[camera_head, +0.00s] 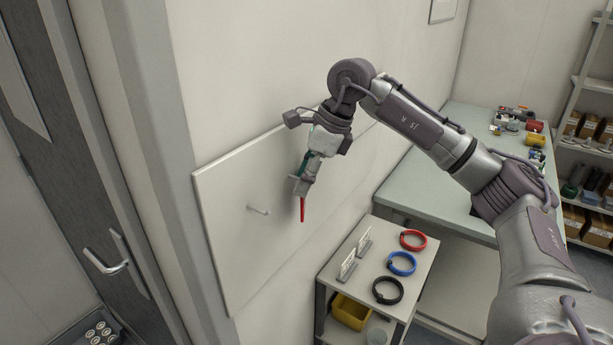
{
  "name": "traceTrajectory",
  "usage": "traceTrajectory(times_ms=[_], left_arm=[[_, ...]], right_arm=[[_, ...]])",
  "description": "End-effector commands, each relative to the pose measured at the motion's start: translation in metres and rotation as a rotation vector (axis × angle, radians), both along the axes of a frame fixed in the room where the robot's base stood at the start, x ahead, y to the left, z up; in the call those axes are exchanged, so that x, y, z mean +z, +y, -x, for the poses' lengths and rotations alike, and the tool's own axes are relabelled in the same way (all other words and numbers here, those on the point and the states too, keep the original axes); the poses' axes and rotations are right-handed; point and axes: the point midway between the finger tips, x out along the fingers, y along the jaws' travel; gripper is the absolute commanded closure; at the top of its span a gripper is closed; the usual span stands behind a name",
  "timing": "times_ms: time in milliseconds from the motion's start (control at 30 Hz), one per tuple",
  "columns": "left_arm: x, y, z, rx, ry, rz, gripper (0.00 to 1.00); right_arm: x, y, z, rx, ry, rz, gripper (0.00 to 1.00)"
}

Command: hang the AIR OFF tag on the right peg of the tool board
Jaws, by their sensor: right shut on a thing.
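The tool board (228,245) is a pale panel on the wall left of centre. One metal peg (258,210) sticks out of it; no second peg shows, and my right arm covers part of the board. My right gripper (301,187) is in front of the board, to the right of the visible peg, pointing down. It is shut on a thin red piece, seen nearly edge-on, which I take for the AIR OFF tag (302,209). No lettering is readable on it. The tag hangs clear of the visible peg. My left gripper is out of view.
A small cart (335,330) below right of the board carries red (413,240), blue (402,263) and black (387,290) rings and small label stands (347,265). A yellow bin (350,312) sits beneath. A long bench (455,130) stands behind; a door (85,200) is at left.

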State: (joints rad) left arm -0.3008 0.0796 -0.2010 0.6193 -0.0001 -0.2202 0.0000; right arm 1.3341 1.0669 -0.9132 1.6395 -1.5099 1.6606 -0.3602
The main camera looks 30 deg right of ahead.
Motion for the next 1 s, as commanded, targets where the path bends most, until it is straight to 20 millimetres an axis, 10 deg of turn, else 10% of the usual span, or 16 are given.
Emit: traceTrajectory(times_ms=[333,367,533,1000], left_arm=[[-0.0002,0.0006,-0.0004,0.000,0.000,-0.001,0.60],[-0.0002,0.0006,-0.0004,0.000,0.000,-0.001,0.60],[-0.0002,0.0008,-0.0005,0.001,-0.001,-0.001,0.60],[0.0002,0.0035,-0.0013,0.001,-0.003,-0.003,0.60]], right_arm=[[-0.0012,0.0011,-0.0006,0.001,0.000,-0.001,0.71],[-0.0013,0.0012,-0.0006,0.001,0.000,-0.001,0.45],[-0.0007,0.0012,-0.0008,0.002,-0.002,-0.001,0.18],[0.0051,-0.0005,-0.0002,0.001,-0.006,-0.003,0.18]])
